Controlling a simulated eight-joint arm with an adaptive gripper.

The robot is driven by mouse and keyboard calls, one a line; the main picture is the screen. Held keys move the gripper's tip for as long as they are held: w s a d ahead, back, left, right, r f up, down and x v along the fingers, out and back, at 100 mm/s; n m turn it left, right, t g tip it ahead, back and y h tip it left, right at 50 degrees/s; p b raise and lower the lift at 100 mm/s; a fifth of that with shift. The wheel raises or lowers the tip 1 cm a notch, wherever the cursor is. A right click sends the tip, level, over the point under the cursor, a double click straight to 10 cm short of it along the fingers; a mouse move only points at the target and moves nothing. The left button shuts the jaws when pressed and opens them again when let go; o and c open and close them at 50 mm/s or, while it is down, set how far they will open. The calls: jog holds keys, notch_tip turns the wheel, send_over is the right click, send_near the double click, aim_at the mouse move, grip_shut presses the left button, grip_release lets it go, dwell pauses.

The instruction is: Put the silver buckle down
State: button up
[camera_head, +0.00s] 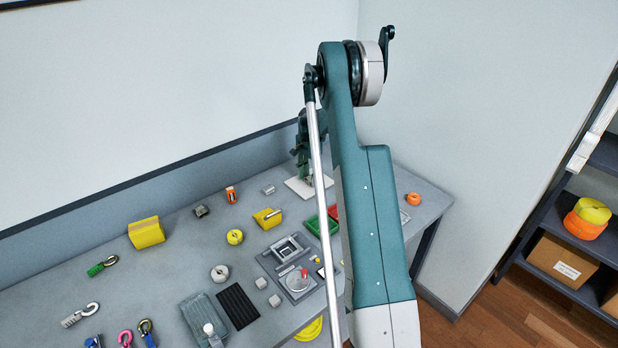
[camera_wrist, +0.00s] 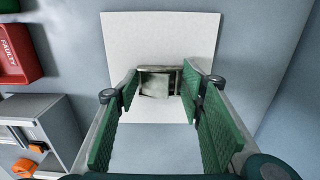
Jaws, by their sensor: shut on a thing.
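The silver buckle (camera_wrist: 157,68) sits between the green-padded fingers of my gripper (camera_wrist: 160,92) in the wrist view. It is a rectangular frame with a pale middle. A white square sheet (camera_wrist: 160,28) lies beyond the buckle. Whether the buckle touches the sheet or hangs just above it I cannot tell. In the head view my gripper (camera_head: 306,178) is low over the white sheet (camera_head: 295,188), near the back of the grey table. My arm hides part of this area, and the buckle is too small to make out there.
A red bin (camera_wrist: 15,48) marked FAULTY and a grey divided tray (camera_wrist: 62,125) with orange pieces lie left of the gripper in the wrist view. Yellow webbing (camera_head: 146,232), a green bin (camera_head: 318,224), a fixture plate (camera_head: 288,252) and several hooks and rolls stand on the table.

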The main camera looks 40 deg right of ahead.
aim_at(309, 178)
jog(key=shift+f, duration=0.15)
jog(key=o, duration=0.5)
jog(key=shift+c, duration=0.2)
jog(key=o, duration=0.5)
jog(key=shift+c, duration=0.2)
notch_tip(309, 178, up, 12)
jog(key=shift+a+r, duration=0.1)
jog(key=shift+r, duration=0.1)
